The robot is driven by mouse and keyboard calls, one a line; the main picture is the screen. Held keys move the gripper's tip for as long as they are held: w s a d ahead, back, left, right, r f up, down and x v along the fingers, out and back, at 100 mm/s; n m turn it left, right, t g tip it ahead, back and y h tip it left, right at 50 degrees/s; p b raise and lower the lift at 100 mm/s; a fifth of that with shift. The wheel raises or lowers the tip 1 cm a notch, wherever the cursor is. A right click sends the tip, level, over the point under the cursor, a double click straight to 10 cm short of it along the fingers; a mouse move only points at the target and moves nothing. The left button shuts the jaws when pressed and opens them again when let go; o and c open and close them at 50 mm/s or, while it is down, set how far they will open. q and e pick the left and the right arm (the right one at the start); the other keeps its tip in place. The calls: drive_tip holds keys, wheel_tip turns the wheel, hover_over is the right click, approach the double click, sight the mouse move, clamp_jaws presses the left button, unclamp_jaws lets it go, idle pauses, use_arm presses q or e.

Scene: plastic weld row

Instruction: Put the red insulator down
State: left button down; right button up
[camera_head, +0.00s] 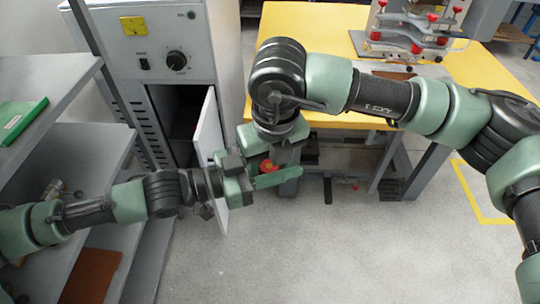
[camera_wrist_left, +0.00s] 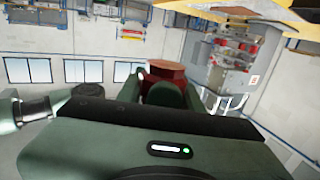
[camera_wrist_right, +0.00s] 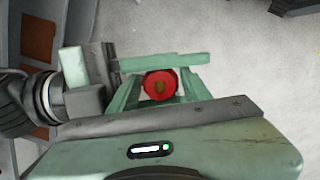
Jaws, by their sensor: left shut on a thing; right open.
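In the head view the right gripper partly overlaps the left one and hides part of the insulator.
A yellow table (camera_head: 330,25) carries a machine with red clamps (camera_head: 408,30). A grey cabinet (camera_head: 150,50) has its white door (camera_head: 208,135) standing open close to my left gripper. Grey shelves on the left hold a green folder (camera_head: 22,118). The floor at the right front is clear.

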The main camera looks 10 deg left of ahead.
drive_tip(key=shift+f, duration=0.1)
drive_tip(key=c, duration=0.7)
use_arm(q)
drive_tip(key=c, duration=1.4)
unclamp_jaws()
use_arm(e)
clamp_jaws()
use_arm(q)
drive_tip(key=o, duration=0.5)
drive_tip(key=shift+o, duration=0.2)
